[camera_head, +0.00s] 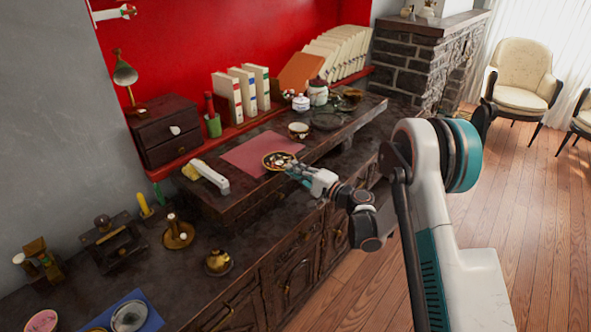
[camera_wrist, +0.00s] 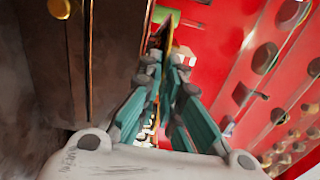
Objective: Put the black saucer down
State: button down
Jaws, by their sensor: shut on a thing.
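The black saucer (camera_head: 278,160), dark with a gold rim and a pale pattern, shows in the head view over the front right part of a pink mat (camera_head: 250,155). My gripper (camera_head: 292,169) is shut on its near right edge. I cannot tell whether the saucer touches the mat or hangs just above it. In the wrist view the teal fingers (camera_wrist: 163,80) come together around a thin, gold-edged dark strip (camera_wrist: 164,32), seen nearly edge-on; most of the saucer is hidden there.
A white and gold cup (camera_head: 298,130) and a dark glassy dish (camera_head: 327,120) stand behind the mat. A white bar-shaped thing (camera_head: 210,176) lies left of it. Binders (camera_head: 240,92) and a small drawer box (camera_head: 165,130) line the back. A brass pot (camera_head: 217,262) stands on the lower counter.

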jog(key=c, duration=1.8)
grip_release()
jog(key=shift+f, duration=0.1)
